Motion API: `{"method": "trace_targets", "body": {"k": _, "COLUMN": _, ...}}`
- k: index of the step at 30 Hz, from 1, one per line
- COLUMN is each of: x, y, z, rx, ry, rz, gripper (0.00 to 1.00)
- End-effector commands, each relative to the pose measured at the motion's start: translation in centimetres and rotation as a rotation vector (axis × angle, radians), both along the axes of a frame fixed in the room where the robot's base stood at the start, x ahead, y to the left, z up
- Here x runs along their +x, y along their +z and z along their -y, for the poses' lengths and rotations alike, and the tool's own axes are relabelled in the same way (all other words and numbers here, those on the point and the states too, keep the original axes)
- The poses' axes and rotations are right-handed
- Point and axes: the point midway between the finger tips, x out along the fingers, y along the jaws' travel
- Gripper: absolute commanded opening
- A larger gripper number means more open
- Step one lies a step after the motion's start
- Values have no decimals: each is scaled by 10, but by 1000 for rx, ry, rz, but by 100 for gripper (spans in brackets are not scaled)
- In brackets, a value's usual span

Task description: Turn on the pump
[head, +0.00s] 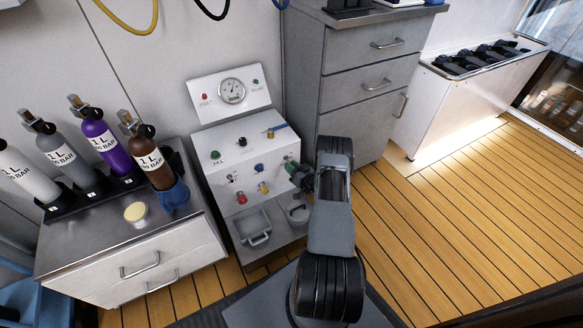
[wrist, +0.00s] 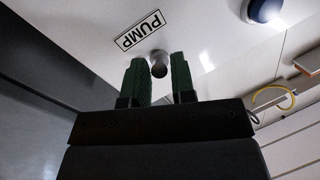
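The white fill panel (head: 245,160) stands against the wall, with coloured knobs and a gauge above. In the wrist view a label reading PUMP (wrist: 140,31) is on the panel, upside down, with a round grey knob (wrist: 159,64) beside it. My gripper (wrist: 161,77) has green fingers apart, one on each side of the knob. Whether they touch it I cannot tell. In the head view my gripper (head: 297,172) is at the panel's right side, and my arm hides the pump knob. A blue button (wrist: 265,8) shows at the top of the wrist view.
A steel cabinet (head: 130,262) with several upright gas cylinders (head: 103,137) stands left of the panel. A grey drawer cabinet (head: 365,85) is close behind my arm. The wooden floor (head: 450,215) to the right is clear.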

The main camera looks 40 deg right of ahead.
Motion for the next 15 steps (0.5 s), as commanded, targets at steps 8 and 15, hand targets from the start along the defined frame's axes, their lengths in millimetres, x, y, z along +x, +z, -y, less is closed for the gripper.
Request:
{"method": "trace_targets", "body": {"k": 8, "x": 0, "y": 0, "z": 0, "rx": 0, "ry": -1, "rz": 0, "gripper": 0}}
{"method": "trace_targets", "body": {"k": 15, "x": 0, "y": 2, "z": 1, "rx": 1, "ry": -2, "rz": -11, "gripper": 0}}
